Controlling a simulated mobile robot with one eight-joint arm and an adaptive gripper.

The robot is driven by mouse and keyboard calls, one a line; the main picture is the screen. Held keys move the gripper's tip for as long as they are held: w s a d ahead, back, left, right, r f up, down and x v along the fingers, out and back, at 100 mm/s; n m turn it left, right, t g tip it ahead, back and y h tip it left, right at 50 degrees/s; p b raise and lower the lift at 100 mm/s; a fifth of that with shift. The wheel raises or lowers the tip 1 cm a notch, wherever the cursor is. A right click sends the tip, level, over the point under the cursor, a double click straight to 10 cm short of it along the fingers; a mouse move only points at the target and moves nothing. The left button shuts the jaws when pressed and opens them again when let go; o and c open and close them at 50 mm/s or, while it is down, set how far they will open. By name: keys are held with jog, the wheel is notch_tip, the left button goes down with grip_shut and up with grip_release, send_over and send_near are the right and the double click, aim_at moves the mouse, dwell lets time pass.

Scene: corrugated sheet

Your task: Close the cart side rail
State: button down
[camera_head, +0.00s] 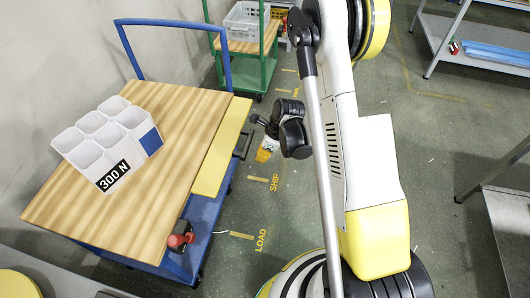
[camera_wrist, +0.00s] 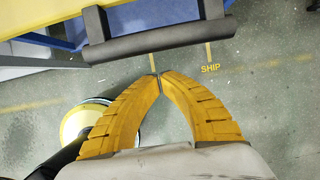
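The cart (camera_head: 130,180) has a wooden top and a blue frame. Its yellow side rail (camera_head: 222,148) runs along the right edge with its broad face showing; its exact tilt is hard to tell. A dark handle bar (camera_head: 243,145) stands out from the rail's outer side. In the wrist view the handle bar (camera_wrist: 160,38) crosses above the fingertips, with part of the yellow rail (camera_wrist: 40,14) behind it. My gripper (camera_head: 262,157) is just right of the handle, apart from it. In the wrist view my gripper's (camera_wrist: 158,75) orange fingertips meet, with nothing between them.
A white divided bin (camera_head: 105,140) marked 300 N stands on the cart top. A red and black device (camera_head: 180,238) sits at the cart's front right corner. A green cart (camera_head: 245,60) with a crate stands behind. Floor between the cart and my base is clear.

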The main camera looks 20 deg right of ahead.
aim_at(232, 141)
jog(key=shift+w+a+r, duration=0.2)
jog(key=shift+a+r, duration=0.1)
jog(key=shift+r, duration=0.3)
jog(key=shift+w+a+r, duration=0.2)
jog(key=shift+a+r, duration=0.05)
jog(key=shift+r, duration=0.3)
jog(key=shift+w+a+r, duration=0.2)
jog(key=shift+a+r, duration=0.1)
jog(key=shift+r, duration=0.3)
jog(key=shift+w+r, duration=0.1)
